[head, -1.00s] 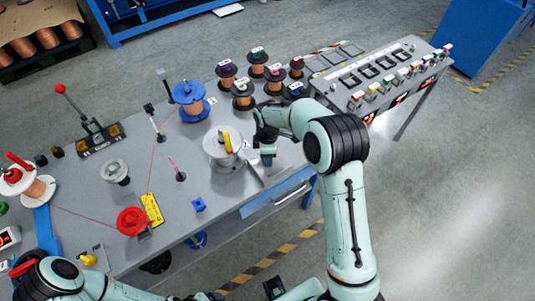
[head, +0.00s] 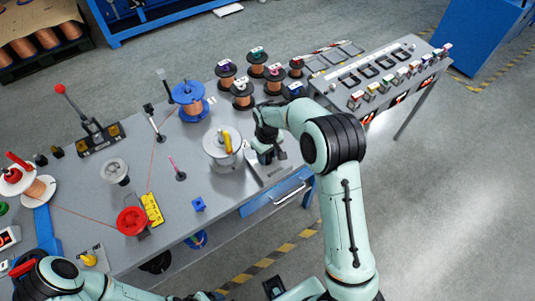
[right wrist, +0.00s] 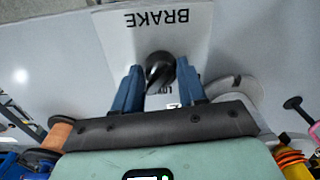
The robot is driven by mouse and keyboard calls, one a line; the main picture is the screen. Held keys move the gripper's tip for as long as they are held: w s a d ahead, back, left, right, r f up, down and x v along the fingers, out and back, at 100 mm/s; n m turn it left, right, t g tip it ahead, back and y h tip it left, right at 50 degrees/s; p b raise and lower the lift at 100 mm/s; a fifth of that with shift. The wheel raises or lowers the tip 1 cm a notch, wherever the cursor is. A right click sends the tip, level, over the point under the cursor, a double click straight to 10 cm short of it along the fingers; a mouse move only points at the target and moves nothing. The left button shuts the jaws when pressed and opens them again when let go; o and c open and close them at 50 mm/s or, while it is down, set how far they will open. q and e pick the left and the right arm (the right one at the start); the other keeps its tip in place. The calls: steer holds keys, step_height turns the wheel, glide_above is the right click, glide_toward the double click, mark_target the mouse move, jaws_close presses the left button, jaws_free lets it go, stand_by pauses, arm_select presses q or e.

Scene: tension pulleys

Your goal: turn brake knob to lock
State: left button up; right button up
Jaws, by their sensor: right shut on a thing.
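The brake plate (head: 277,172) is a pale panel lettered BRAKE at the table's front edge, just right of the white spool. It also fills the top of the right wrist view (right wrist: 197,42), with the lettering upside down. The black brake knob (right wrist: 160,68) stands on it, between the blue fingers of my right gripper (right wrist: 160,85), which is shut on it. In the head view my right gripper (head: 272,153) is over the plate, and the knob is largely hidden. Part of the lettering below the knob is covered. My left gripper does not show, only its arm at the lower left.
A white spool (head: 215,147) with a yellow handle stands close to the left of my right gripper. Several copper spools (head: 242,92) stand behind it.

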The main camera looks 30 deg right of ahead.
steer(key=shift+s+a+f+m, duration=0.1)
steer(key=shift+m, duration=0.5)
steer(key=shift+s+a+f+m, duration=0.1)
steer(key=shift+m, duration=0.5)
steer(key=o, duration=1)
steer(key=shift+w, duration=0.15)
steer(key=shift+d+r, duration=0.1)
steer(key=shift+r, duration=0.1)
steer(key=shift+w+r, duration=0.1)
steer(key=shift+r, duration=0.25)
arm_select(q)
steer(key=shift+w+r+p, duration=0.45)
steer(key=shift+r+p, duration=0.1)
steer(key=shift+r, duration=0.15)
arm_select(e)
step_height(320, 180, up, 12)
steer(key=shift+r, duration=0.2)
